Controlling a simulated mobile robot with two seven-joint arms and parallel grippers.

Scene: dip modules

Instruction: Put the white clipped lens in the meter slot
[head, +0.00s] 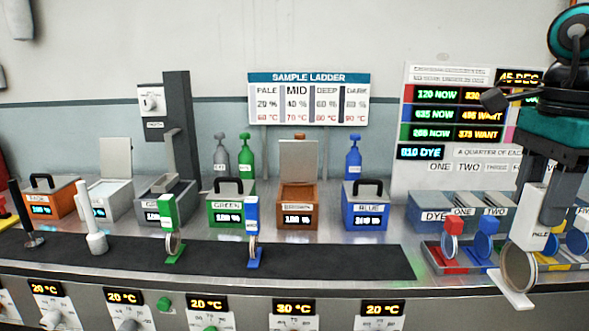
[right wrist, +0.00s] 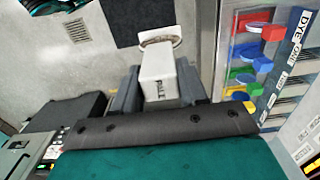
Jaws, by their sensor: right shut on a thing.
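The white clipped lens (head: 517,271) hangs from my right gripper (head: 541,190), with its white handle marked PALE and a round lens at its lower end. My right gripper is shut on the handle, above the front right of the counter. In the right wrist view, the lens handle (right wrist: 158,80) sits between both fingers (right wrist: 155,88), and the round lens lies beyond it. I cannot tell for sure which thing is the meter slot; a dark upright post (head: 177,110) stands behind the grey box (head: 170,207). My left gripper is not in view.
A dark mat (head: 330,261) runs along the counter, with a green clipped lens (head: 168,215) and a blue one (head: 252,225) standing on it. Several coloured boxes, some lids open, stand behind. A rack (head: 429,250) of coloured lenses is close beside the held lens.

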